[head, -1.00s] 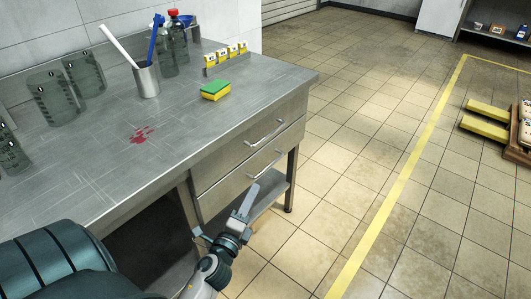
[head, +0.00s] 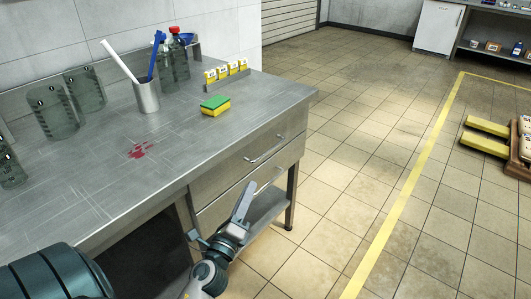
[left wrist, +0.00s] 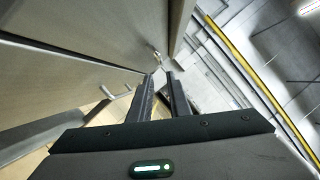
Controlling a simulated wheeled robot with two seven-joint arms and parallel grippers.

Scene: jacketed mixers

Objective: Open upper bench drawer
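The steel bench has two drawers at its right end, and both look shut. The upper drawer (head: 235,170) has a bar handle (head: 266,150). The lower drawer (head: 222,206) has its own bar handle (head: 269,180), close beside my fingertips in the picture. My left gripper (head: 244,200) is in front of the drawer fronts, lower in the picture than the upper handle. In the left wrist view my left gripper (left wrist: 160,80) has its fingers apart with nothing between them. Two handles show beyond and beside the fingers; I cannot tell which is the upper. My right gripper is out of view.
On the bench top (head: 90,190) stand a cup (head: 147,97) with tools, bottles, a green and yellow sponge (head: 215,105) and a rack of small yellow-labelled items (head: 226,76). A red stain (head: 140,150) marks the top.

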